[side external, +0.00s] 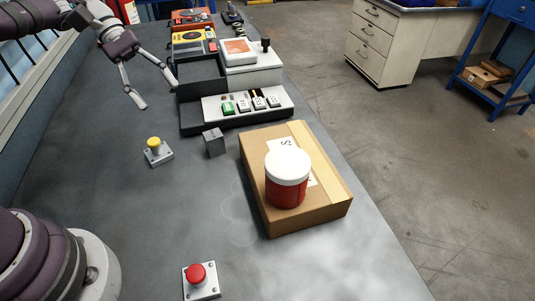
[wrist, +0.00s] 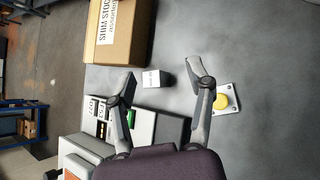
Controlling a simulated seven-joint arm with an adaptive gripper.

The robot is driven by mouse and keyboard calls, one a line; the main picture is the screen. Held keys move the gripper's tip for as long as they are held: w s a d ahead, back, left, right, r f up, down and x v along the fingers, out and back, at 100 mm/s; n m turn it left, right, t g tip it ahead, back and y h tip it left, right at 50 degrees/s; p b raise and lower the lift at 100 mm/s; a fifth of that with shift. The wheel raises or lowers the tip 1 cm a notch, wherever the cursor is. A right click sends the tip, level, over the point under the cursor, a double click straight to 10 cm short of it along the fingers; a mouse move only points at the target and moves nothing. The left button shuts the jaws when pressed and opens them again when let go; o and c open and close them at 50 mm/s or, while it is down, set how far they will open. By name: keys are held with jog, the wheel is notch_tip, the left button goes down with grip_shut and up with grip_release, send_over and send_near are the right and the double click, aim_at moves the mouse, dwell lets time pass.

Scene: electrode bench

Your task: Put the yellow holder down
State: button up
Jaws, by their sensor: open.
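The yellow holder (side external: 157,146), a yellow round top on a small grey square plate with corner bolts, stands upright on the grey bench. My gripper (side external: 160,97) is open with nothing between its fingers. It hangs above the bench, behind the holder in the side view and apart from it. In the wrist view the yellow holder (wrist: 221,101) lies just right of the right finger, outside the open fingers (wrist: 162,68). The finger's edge may cover a little of its plate.
A small grey block (side external: 214,142) stands right of the holder. A cardboard box (side external: 258,184) carries a red jar with a white lid (side external: 287,178). A similar red-topped piece (side external: 199,278) stands in front. A switch panel (side external: 247,105) stands behind.

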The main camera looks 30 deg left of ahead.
jog(key=s+d+r+m+y, duration=0.3)
jog(key=d+m+y, duration=0.2)
jog(key=d, duration=0.1)
jog(key=s+a+r+m+t+y, duration=0.2)
jog(key=s+m+t, duration=0.4)
jog(key=s, duration=0.3)
jog(key=shift+s+a+r+m+t+y, duration=0.2)
jog(key=shift+s+r+m+t+y, duration=0.2)
jog(key=shift+r+y, duration=0.5)
